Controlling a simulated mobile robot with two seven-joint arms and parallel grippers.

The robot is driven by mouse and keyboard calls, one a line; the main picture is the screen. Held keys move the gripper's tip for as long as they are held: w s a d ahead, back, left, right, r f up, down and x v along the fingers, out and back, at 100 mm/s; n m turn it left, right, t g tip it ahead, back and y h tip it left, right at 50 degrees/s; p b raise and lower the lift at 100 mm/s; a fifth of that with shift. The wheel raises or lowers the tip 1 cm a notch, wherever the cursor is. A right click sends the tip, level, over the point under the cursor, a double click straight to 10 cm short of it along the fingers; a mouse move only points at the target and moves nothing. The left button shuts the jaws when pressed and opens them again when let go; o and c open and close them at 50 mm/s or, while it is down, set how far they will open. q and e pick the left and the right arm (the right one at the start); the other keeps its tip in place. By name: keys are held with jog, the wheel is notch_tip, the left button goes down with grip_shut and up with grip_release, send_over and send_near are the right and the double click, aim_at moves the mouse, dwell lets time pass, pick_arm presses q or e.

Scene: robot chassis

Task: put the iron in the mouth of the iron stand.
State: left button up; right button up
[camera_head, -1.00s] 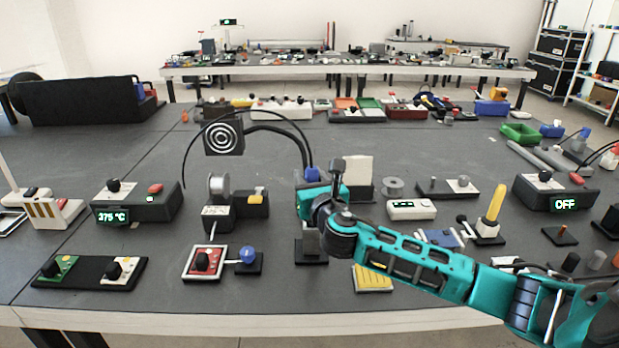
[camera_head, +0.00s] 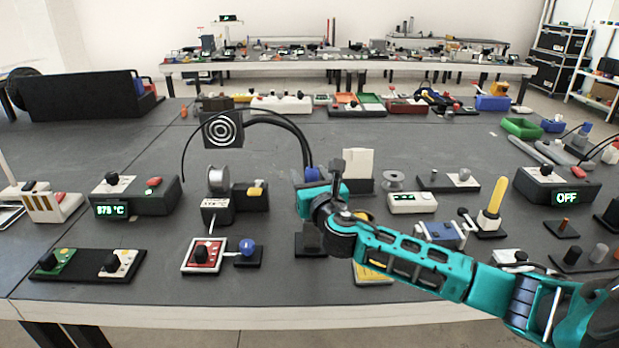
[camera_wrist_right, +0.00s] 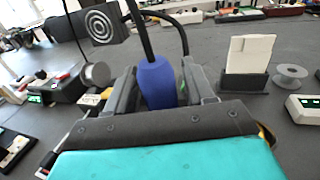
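The iron shows by its blue handle (camera_head: 312,174), with a black cord arching up from it. In the right wrist view the blue handle (camera_wrist_right: 158,84) stands between the two fingers, which close on it from both sides. My right gripper (camera_head: 313,184) is shut on this handle and holds it above the table. The tip of the iron is hidden behind my gripper and arm. A dark base with a grey upright part (camera_head: 309,243), which looks like the iron stand, is just below my right wrist and partly hidden by it; its mouth cannot be made out. My left gripper is not in view.
The dark station with a lit temperature display (camera_head: 111,210) stands left; another reading OFF (camera_head: 566,198) stands right. A white card in a black holder (camera_head: 358,168) is close right.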

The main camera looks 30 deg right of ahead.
jog(key=shift+o, duration=0.9)
jog(key=shift+s, duration=0.1)
jog(key=v, duration=1.2)
jog(key=shift+s+p, duration=0.35)
jog(key=shift+a+r, duration=0.1)
